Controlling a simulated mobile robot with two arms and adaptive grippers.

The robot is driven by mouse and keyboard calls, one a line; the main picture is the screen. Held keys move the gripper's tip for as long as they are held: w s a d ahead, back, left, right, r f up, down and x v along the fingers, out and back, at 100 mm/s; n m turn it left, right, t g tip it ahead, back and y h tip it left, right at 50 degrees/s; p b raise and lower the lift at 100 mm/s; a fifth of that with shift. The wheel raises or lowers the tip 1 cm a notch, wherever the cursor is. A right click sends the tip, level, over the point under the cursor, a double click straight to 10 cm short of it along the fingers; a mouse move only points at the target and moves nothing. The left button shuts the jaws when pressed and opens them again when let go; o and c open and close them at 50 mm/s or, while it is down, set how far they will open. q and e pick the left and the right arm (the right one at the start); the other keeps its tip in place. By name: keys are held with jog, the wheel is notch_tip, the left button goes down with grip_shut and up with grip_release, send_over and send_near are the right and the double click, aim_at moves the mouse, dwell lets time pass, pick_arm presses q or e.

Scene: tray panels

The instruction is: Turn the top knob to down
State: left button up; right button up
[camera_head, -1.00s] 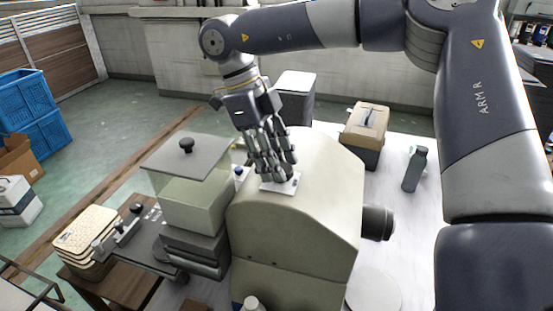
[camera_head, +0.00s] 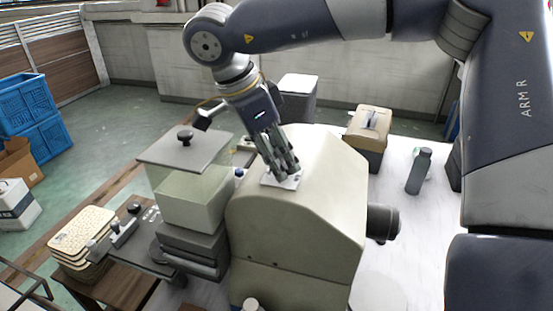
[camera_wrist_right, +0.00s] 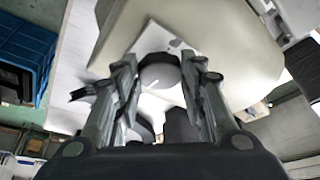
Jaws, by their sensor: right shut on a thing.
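The cream machine (camera_head: 300,225) stands on the table in the middle of the head view. A small white plate (camera_head: 293,183) lies on its sloped top. My right gripper (camera_head: 284,172) reaches down to this plate, and its fingers hide the knob in the head view. In the right wrist view the grey round knob (camera_wrist_right: 160,74) sits between the fingers of the right gripper (camera_wrist_right: 162,78), which are shut on it. A light line shows on the knob's face, pointing toward the lower left of that picture. The white plate (camera_wrist_right: 158,38) shows behind it. My left gripper is not in view.
A clear box with a grey lid and black lid handle (camera_head: 185,136) stands close left of the machine. A dark bottle (camera_head: 418,172) and a tan-topped box (camera_head: 368,125) stand to the right. A stack of cream trays (camera_head: 82,235) is at lower left.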

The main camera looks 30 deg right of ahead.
jog(key=shift+n, duration=0.5)
jog(key=o, duration=1.1)
jog(key=shift+d, duration=0.1)
jog(key=shift+v, duration=3.7)
jog(key=shift+s+r, duration=0.15)
jog(key=shift+r, duration=0.05)
